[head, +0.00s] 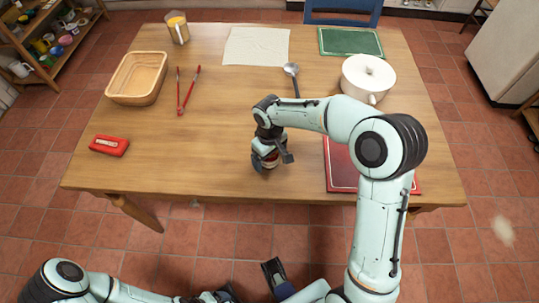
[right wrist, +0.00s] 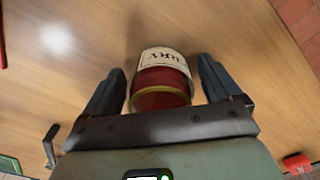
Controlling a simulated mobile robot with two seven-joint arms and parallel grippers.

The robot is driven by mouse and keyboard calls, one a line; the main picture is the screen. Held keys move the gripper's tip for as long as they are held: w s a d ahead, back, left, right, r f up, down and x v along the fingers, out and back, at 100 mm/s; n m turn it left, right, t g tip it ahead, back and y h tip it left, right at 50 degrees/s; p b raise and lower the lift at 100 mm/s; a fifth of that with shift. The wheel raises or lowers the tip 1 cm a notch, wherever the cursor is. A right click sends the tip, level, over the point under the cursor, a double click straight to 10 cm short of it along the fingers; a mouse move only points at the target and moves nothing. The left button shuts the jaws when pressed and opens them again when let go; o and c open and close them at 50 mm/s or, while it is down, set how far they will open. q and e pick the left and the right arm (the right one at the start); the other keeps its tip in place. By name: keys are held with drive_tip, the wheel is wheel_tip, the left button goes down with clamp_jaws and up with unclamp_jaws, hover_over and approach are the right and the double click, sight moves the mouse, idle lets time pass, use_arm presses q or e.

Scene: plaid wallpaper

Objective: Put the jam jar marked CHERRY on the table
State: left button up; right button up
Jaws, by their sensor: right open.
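The jam jar (right wrist: 161,80) has dark red contents, a gold-coloured lid and a cream label; only the end of its word shows, seemingly "RY". In the head view the jar (head: 270,156) is at the table's (head: 210,140) front edge area, mostly hidden by my right gripper (head: 267,163). The right gripper is open, with one finger on each side of the jar, and gaps show in the right wrist view (right wrist: 160,88). The jar appears to be on the tabletop.
A red mat (head: 342,165) lies right of the jar, partly under my right arm. A white pot (head: 367,78), ladle (head: 293,80), red tongs (head: 187,92), basket (head: 137,78) and red box (head: 109,145) stand around. The table's left-middle is clear.

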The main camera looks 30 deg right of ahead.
use_arm(q)
drive_tip(key=shift+s+r+p, duration=0.3)
drive_tip(key=shift+r+p, duration=0.45)
drive_tip(key=shift+p, duration=0.2)
use_arm(e)
wheel_tip(320, 180, up, 12)
drive_tip(key=shift+r, duration=0.15)
